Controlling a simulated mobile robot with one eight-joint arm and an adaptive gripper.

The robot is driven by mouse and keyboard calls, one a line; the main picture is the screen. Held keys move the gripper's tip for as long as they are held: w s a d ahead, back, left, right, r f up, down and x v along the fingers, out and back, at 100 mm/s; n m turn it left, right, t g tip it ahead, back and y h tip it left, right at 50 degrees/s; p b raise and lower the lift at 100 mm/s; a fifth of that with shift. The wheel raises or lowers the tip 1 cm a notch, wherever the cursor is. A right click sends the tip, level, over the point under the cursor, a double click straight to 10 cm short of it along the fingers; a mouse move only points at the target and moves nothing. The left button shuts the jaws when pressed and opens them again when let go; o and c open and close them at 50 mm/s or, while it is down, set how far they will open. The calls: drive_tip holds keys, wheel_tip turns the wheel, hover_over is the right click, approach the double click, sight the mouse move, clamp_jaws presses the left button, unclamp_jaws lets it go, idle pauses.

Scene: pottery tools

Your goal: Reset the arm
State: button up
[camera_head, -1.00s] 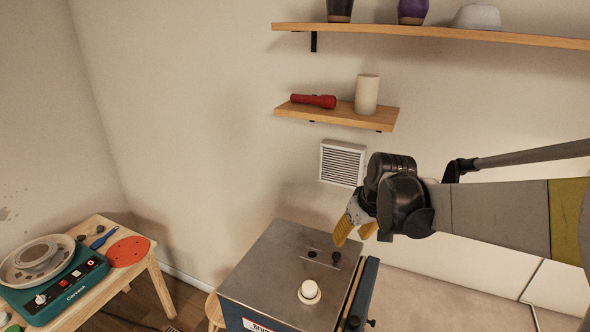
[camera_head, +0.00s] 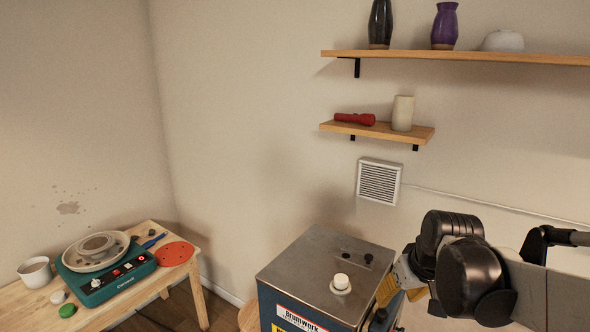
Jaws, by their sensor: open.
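My gripper (camera_head: 398,284) has yellow finger pads and hangs at the end of my arm on the right, just off the right edge of the grey-topped kiln-like box (camera_head: 305,262). Its fingers are partly hidden behind the black wrist joint. It is open, and I see nothing held in it.
A wooden table (camera_head: 185,274) at the left bears a teal pottery wheel (camera_head: 108,282), a white cup (camera_head: 35,272) and a red disc (camera_head: 175,253). Wall shelves (camera_head: 378,131) above hold a red flashlight (camera_head: 354,119), a pale cylinder (camera_head: 402,113) and vases.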

drive_tip(key=s+a+f+m+t+b, duration=0.1)
drive_tip(key=s+f+b, duration=0.7)
drive_tip(key=f+b, duration=0.3)
drive_tip(key=s+a+f+t+b, duration=0.1)
drive_tip(key=s+a+f+b, duration=0.1)
drive_tip(key=s+f+b, duration=0.7)
wheel_tip(320, 180, down, 3)
drive_tip(key=b, duration=0.2)
drive_tip(key=shift+a+m+h+b, duration=0.2)
drive_tip(key=shift+m+h+b, duration=0.1)
drive_tip(key=shift+m, duration=0.1)
drive_tip(key=shift+s, duration=0.1)
